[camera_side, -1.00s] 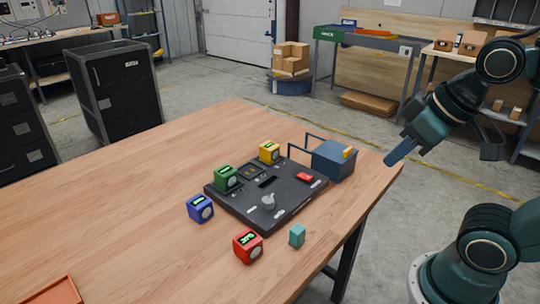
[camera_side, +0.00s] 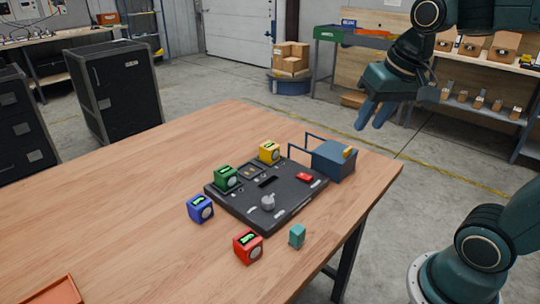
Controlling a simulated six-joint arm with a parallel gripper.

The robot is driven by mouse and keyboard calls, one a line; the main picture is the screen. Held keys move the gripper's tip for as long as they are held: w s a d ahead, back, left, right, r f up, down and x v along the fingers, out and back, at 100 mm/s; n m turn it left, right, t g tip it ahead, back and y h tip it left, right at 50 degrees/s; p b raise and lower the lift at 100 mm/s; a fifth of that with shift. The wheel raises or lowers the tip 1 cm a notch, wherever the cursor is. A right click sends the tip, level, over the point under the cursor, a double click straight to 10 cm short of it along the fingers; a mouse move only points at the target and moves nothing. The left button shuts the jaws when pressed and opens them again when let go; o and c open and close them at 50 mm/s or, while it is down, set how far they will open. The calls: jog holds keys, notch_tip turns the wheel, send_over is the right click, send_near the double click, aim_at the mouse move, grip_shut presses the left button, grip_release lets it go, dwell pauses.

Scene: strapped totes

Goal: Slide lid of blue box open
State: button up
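The blue box (camera_side: 330,163) stands at the right side of the wooden table, beside the dark board. Its blue top is in place and carries a small yellow-orange handle (camera_side: 350,152). Thin blue rails reach out from its left side. My gripper (camera_side: 370,116) is in the air above and to the right of the box, clear of the table, with its blue fingers pointing down. The fingers look close together with a small gap, and nothing shows between them. The inside of the box is hidden.
A dark board (camera_side: 240,204) carries a grey knob and a red switch. Green (camera_side: 226,178), yellow (camera_side: 269,152), blue (camera_side: 200,208) and red (camera_side: 248,246) cubes and a teal block (camera_side: 297,236) are on or around it. An orange tray (camera_side: 55,292) lies front left. The left table area is clear.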

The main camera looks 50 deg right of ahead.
jog(key=w+d+f+m+g, duration=0.1)
jog(key=w+d+m+g, duration=0.1)
jog(key=w+d+m, duration=0.6)
jog(key=m+g, duration=0.2)
jog(key=m, duration=0.3)
send_over(348, 149)
notch_tip(348, 149, down, 5)
jog(key=shift+d+f+y, duration=0.15)
jog(key=shift+y, duration=0.15)
notch_tip(348, 149, down, 14)
jog(key=shift+r, duration=0.1)
grip_shut()
